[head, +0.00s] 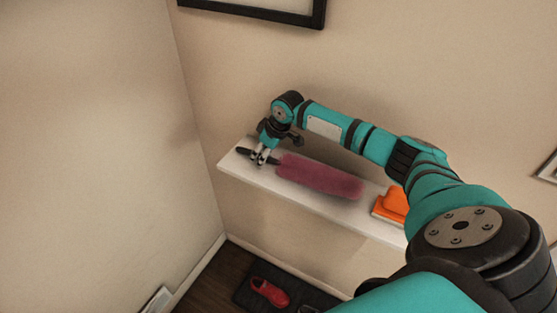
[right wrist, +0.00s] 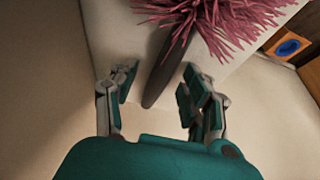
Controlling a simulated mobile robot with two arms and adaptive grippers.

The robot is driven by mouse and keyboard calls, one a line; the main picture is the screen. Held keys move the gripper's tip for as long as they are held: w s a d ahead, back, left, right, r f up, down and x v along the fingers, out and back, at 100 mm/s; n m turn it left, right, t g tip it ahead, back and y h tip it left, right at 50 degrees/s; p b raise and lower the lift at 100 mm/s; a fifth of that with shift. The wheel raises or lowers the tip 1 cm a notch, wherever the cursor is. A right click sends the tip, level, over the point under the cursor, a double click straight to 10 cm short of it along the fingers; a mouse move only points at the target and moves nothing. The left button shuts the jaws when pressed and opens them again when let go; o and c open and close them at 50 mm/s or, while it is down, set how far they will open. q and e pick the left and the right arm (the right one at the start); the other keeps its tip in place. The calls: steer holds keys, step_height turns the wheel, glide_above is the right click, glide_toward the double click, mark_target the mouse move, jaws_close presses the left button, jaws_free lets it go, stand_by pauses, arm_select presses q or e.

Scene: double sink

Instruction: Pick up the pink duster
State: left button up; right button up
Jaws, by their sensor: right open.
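The pink duster (head: 318,177) lies on a narrow white shelf (head: 233,164), its fluffy head to the right and its dark handle (head: 244,152) to the left. My right gripper (head: 262,158) is over the handle near the shelf's left end. In the right wrist view the duster's pink bristles (right wrist: 215,22) are at the top. Its dark handle (right wrist: 165,75) runs down between the two fingers of my right gripper (right wrist: 158,90), which are open with a gap on each side. My left gripper is in neither view.
An orange object (head: 392,203) sits on the shelf right of the duster. My right arm reaches across above the shelf. A wall corner is at the left. Below, red shoes (head: 269,292) stand on a dark mat on the floor. A framed picture (head: 262,10) hangs above.

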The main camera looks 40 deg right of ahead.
jaws_close()
stand_by(0.3)
steer(key=shift+r, duration=0.1)
